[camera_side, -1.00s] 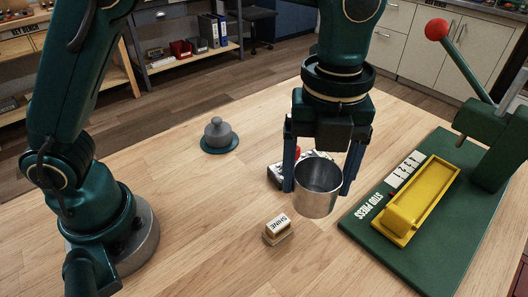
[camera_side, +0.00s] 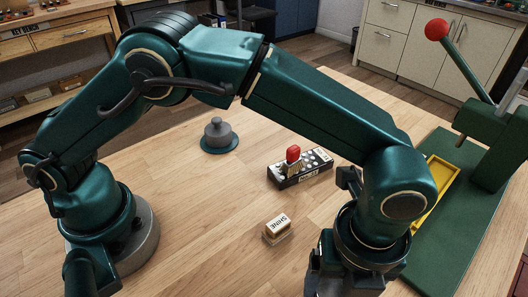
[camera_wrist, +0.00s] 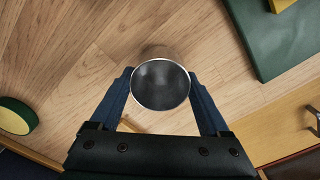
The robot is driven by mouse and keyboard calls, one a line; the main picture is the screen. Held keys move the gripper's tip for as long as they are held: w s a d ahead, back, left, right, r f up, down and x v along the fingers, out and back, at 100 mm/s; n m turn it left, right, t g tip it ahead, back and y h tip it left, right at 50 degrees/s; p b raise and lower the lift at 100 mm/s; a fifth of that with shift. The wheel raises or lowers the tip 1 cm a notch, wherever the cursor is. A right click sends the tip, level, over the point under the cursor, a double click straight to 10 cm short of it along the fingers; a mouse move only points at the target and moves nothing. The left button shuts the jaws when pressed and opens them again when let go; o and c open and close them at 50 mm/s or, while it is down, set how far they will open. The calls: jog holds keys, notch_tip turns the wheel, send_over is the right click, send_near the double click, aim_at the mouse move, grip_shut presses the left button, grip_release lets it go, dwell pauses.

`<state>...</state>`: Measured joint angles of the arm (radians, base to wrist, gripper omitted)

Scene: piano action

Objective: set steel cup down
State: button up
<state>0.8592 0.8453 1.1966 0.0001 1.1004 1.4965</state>
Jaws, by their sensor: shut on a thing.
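The steel cup (camera_wrist: 160,85) shows in the wrist view as a round, open-topped metal cup, seen from above into its grey inside. My gripper (camera_wrist: 161,96) is shut on it, with one blue finger against each side. In the side view my gripper (camera_side: 345,268) is low at the front edge of the picture, left of the green press base. My own arm and the picture edge hide the cup and fingertips there. I cannot tell whether the cup's bottom touches the wooden bench.
The green press base (camera_side: 440,255) carries a yellow tray (camera_side: 437,190). The SHINE block (camera_side: 277,229), a black box with a red knob (camera_side: 300,168) and a grey lidded pot (camera_side: 218,133) stand on the bench. A green and yellow round thing (camera_wrist: 15,115) is at left.

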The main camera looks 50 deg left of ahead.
jog(key=shift+f, duration=0.15)
jog(key=o, duration=1.2)
jog(key=shift+f, duration=0.1)
jog(key=shift+o, duration=0.2)
notch_tip(320, 180, up, 12)
jog(key=f, duration=0.1)
jog(key=w+a+r+n+t, duration=0.1)
jog(key=w+a+r+n, duration=0.2)
jog(key=a+r+n, duration=0.25)
jog(key=a+r+n+t+h, duration=0.1)
jog(key=a+r+n, duration=0.1)
jog(key=a+n, duration=0.6)
jog(key=s+a+f+n+t, duration=0.1)
jog(key=s+a+f+n, duration=0.1)
jog(key=s+a+n, duration=0.2)
jog(key=s+a+f+n+t+y, duration=0.1)
jog(key=s+a+f+n+t, duration=0.1)
jog(key=a+n, duration=0.7)
jog(key=shift+s+f+t, duration=0.3)
jog(key=shift+s+f, duration=0.2)
jog(key=shift+s, duration=0.6)
jog(key=shift+n, duration=0.25)
